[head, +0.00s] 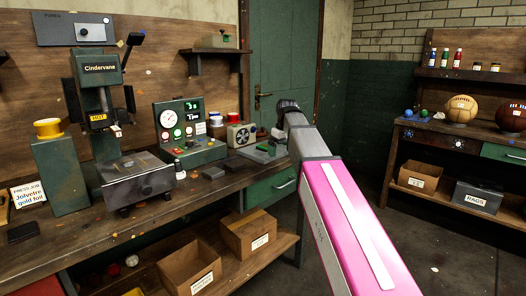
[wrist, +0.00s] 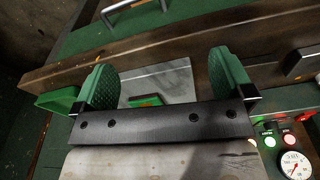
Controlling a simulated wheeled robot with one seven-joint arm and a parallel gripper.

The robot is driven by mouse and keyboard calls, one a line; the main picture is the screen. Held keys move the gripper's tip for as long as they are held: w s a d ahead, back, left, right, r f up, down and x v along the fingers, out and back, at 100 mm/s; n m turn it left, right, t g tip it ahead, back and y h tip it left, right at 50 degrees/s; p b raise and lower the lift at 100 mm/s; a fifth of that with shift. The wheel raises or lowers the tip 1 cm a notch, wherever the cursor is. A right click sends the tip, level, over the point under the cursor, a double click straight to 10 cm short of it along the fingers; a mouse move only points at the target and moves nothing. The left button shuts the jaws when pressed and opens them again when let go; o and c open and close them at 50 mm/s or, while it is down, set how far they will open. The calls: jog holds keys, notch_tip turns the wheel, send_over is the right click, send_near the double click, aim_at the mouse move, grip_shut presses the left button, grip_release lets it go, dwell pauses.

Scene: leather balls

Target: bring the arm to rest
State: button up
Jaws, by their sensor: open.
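My gripper (wrist: 160,72) shows in the wrist view with its two green ribbed fingers wide apart and nothing between them in their grip. Beyond the fingers, a pale metal plate (wrist: 172,80) lies on the bench with a small green and red piece (wrist: 146,100) on it. I cannot tell the gap between the fingers and the plate. In the head view my pink and grey arm reaches from the bottom right toward the back of the bench. Its dark joint is raised near the door, and the gripper cannot be made out clearly there.
The wooden bench (head: 105,236) holds a press (head: 95,75), a gauge panel (head: 190,133) and a small fan-like unit (head: 241,135). The gauge (wrist: 294,165) is close beside my gripper. A ball shelf (head: 470,130) stands at the right. Floor between is clear.

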jog(key=s+d+f+m, duration=0.2)
jog(key=s+f, duration=0.5)
jog(key=f, duration=0.5)
jog(key=s+d+f+m, duration=0.3)
jog(key=s+d+f, duration=0.2)
jog(key=f, duration=0.7)
jog(key=s+d+f+m+g+h, duration=0.1)
jog(key=s+d+f, duration=0.3)
jog(key=s+f, duration=0.6)
notch_tip(320, 180, down, 3)
jog(key=shift+r+m, duration=0.1)
jog(key=shift+m, duration=0.6)
jog(key=shift+s+d, duration=0.1)
